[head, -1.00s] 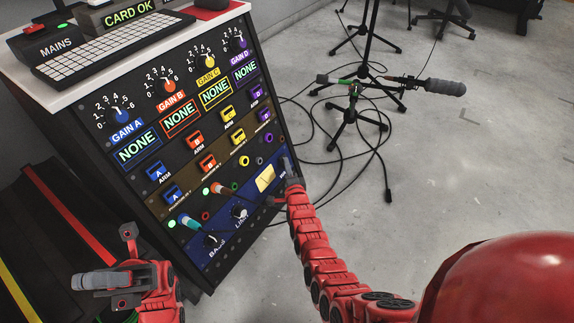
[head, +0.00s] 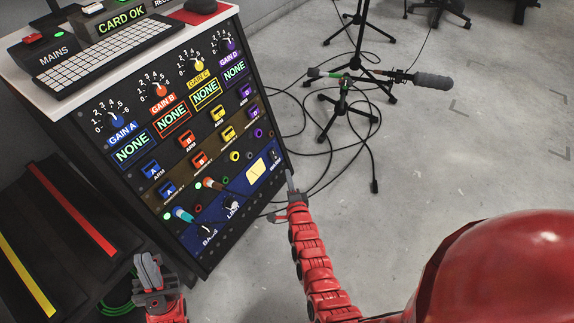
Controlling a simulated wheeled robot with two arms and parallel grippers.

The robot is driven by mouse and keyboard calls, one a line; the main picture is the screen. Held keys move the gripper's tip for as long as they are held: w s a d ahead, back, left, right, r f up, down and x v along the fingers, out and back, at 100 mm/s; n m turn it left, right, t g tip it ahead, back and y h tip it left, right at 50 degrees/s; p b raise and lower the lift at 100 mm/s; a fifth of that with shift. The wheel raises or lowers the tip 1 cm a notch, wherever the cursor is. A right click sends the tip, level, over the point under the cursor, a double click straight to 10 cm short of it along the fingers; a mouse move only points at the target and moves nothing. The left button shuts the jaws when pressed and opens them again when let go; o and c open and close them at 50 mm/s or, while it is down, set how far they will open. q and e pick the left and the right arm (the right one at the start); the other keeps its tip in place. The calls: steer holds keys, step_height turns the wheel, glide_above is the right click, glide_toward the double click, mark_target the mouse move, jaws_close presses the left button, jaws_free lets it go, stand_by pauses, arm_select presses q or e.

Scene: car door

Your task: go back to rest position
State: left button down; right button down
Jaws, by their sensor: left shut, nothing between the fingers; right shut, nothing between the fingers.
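My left gripper (head: 148,273) is at the lower left, in front of the lower left edge of the control cabinet (head: 215,232). Its grey fingers point upward and are shut with nothing between them. My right gripper (head: 291,184) is shut and empty beside the cabinet's right edge, at the height of the blue bottom panel. I cannot tell whether it touches the cabinet. Its red segmented arm (head: 313,262) runs down to the bottom of the view.
A keyboard (head: 105,55) and a mains box (head: 48,48) sit on the cabinet top. Cables (head: 350,150) and a microphone stand (head: 342,98) are on the floor behind. Striped black cases (head: 70,215) stand at left.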

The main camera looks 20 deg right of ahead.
steer(key=shift+s+r, duration=0.2)
steer(key=shift+s, duration=0.2)
